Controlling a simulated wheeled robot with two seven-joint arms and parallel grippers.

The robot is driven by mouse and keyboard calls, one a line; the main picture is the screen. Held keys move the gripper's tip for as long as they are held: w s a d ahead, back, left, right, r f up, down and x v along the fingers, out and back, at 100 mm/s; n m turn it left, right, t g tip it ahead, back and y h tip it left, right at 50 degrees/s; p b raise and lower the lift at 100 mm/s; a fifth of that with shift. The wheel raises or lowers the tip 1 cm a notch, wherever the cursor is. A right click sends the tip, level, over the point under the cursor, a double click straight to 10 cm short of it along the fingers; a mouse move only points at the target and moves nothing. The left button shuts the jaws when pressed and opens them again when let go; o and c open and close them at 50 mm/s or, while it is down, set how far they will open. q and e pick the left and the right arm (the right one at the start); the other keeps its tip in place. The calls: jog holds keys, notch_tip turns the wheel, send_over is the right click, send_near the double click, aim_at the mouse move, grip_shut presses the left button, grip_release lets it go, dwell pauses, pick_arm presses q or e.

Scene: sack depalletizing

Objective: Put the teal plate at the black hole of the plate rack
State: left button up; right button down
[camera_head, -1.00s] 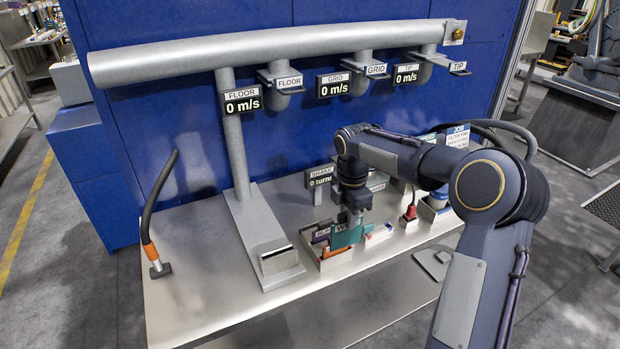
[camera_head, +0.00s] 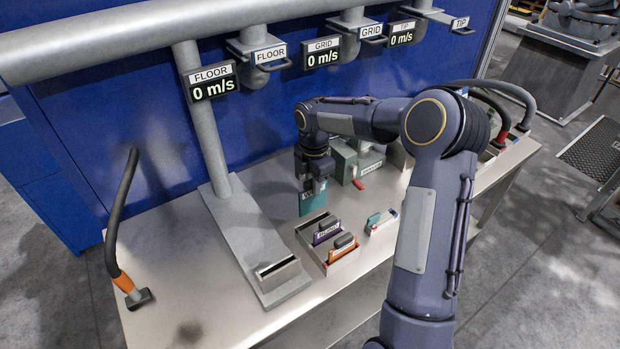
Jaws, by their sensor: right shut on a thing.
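The teal plate (camera_head: 312,201) hangs upright from my right gripper (camera_head: 318,184), which is shut on its top edge. The plate is above and behind a shallow open tray (camera_head: 346,262). In that tray stand a purple plate (camera_head: 326,232) and an orange plate (camera_head: 342,250), both with dark grips on top. A metal holder with a narrow dark slot (camera_head: 277,268) sits at the front end of the duct's foot. I cannot tell for certain which part is the plate rack's black hole. My left gripper is not in view.
A grey duct post (camera_head: 206,130) rises left of the plate. A small tray with a teal-and-white item (camera_head: 381,221) lies right of the plate tray. A black hose with an orange collar (camera_head: 122,282) stands at left. The bench (camera_head: 190,290) is clear between hose and duct foot.

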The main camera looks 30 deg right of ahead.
aim_at(314, 204)
jog(key=shift+s+r, duration=0.15)
jog(key=shift+s, duration=0.05)
jog(key=shift+w, duration=0.1)
notch_tip(314, 204, down, 7)
jog(key=b, duration=0.4)
jog(key=shift+f+b, duration=0.6)
jog(key=shift+f, duration=0.15)
dwell(0.6)
